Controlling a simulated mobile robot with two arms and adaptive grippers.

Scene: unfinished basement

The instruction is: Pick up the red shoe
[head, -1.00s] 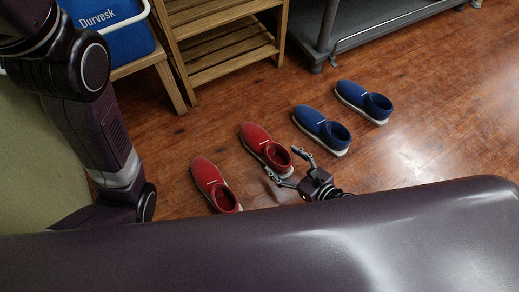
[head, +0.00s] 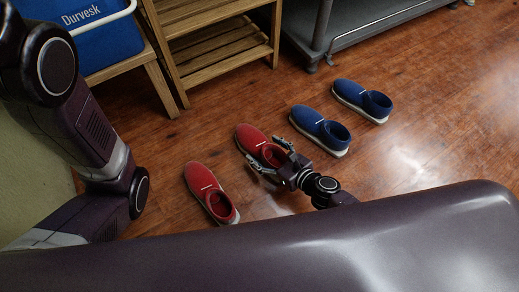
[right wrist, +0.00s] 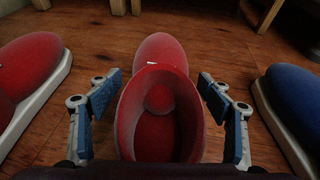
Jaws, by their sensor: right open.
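Two red shoes rest on the wooden floor. The right-hand red shoe (head: 249,139) has my right gripper (head: 271,160) at its heel end. In the right wrist view this red shoe (right wrist: 160,52) lies between the open fingers of my right gripper (right wrist: 158,95), one finger on each side of the ankle opening. Small gaps seem to show between fingers and shoe. The left-hand red shoe (head: 201,178) stands apart to the left, and its edge shows in the right wrist view (right wrist: 35,65). My left arm shows at the left; its gripper is out of view.
Two blue shoes (head: 312,121) (head: 350,90) stand to the right of the red ones. A wooden slatted rack (head: 225,65) and a grey metal frame (head: 322,30) stand behind. A blue cooler (head: 103,40) sits at the back left. Open floor lies at right.

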